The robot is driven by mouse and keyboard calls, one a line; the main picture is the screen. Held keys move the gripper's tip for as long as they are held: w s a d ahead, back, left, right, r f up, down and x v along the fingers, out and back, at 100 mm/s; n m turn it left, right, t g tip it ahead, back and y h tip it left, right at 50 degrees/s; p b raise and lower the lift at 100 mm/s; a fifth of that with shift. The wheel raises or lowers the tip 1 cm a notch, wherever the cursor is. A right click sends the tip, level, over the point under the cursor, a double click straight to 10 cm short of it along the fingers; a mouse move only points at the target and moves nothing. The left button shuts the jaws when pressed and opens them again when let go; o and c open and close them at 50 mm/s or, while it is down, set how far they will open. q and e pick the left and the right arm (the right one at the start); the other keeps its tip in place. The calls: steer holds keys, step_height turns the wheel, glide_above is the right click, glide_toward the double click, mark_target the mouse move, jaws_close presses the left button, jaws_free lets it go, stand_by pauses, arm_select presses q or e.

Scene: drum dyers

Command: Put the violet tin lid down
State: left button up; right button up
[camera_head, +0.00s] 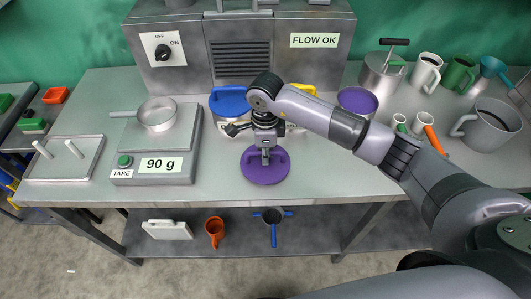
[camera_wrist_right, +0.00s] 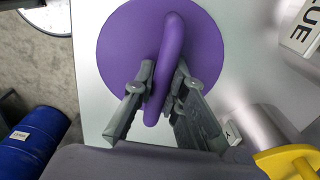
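The violet tin lid (camera_head: 264,172) is a round disc with a bar handle, at the table's front part, below the machine. It also shows in the right wrist view (camera_wrist_right: 122,42), level, with its handle (camera_wrist_right: 172,45) between the fingers. My right gripper (camera_head: 265,158) is above the lid, and its fingers (camera_wrist_right: 166,72) are closed around the handle. Whether the lid touches the table or hangs just above it I cannot tell. A violet-topped tin (camera_head: 357,101) stands at the back right. My left gripper is not in view.
A blue-topped tin (camera_head: 229,101) and a yellow-topped one (camera_head: 303,89) stand behind my gripper. A scale (camera_head: 152,170) with a pan (camera_head: 157,115) is to the left. Cups and a grey jug (camera_head: 490,126) are to the right. The table's front edge is close to the lid.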

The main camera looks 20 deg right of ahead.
steer(key=o, duration=0.4)
steer(key=shift+r, duration=0.1)
steer(key=shift+r+p, duration=0.25)
steer(key=shift+p, duration=0.05)
step_height(320, 180, up, 10)
steer(key=b, duration=0.3)
steer(key=shift+r, duration=0.85)
